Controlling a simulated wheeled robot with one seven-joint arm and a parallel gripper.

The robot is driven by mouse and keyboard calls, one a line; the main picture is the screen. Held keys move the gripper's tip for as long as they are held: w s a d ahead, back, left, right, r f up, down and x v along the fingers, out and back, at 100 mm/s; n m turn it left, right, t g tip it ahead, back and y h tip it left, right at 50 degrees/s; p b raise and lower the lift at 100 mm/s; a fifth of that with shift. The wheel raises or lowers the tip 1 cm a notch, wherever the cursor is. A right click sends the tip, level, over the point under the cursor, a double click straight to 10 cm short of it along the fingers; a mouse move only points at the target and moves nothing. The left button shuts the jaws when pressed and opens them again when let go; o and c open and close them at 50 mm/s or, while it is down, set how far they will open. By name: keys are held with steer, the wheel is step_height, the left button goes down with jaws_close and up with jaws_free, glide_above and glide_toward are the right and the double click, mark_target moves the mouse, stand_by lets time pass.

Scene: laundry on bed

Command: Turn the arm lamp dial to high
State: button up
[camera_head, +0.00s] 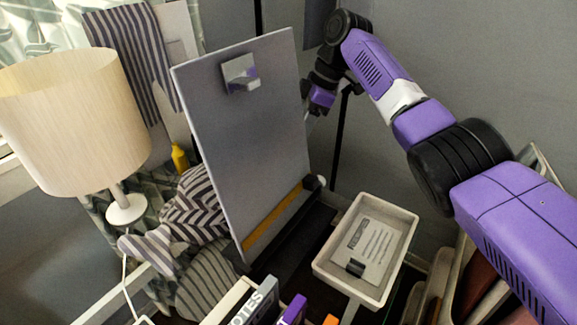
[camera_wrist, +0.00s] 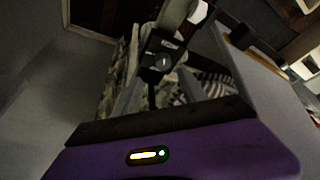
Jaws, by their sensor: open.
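A black box with a round grey dial (camera_wrist: 163,62) shows near the middle of the wrist view. The dial carries a light pointer mark; I cannot read its setting. A pale grey arm-like part (camera_wrist: 175,18) rises above the box. My gripper (camera_head: 313,103) is at the right edge of the upright grey panel in the head view, partly hidden. It is open, and I see nothing held. In the wrist view the dial is beyond my purple wrist housing, apart from it. The dial does not show clearly in the head view.
The upright grey panel (camera_head: 245,140) stands left of my gripper. A lamp with a cream shade (camera_head: 75,115) is at the left. A pale tray (camera_head: 335,268) holding a printed card sits at lower right. Striped cloth (camera_head: 190,215) lies behind the panel. The grey wall borders my arm.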

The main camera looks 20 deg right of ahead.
steer(key=shift+n, duration=0.6)
steer(key=shift+s+x, duration=0.15)
steer(key=shift+x, duration=1.85)
steer(key=shift+s+x, duration=0.2)
steer(key=shift+x, duration=1.75)
jaws_close()
steer(key=shift+a+r, duration=0.1)
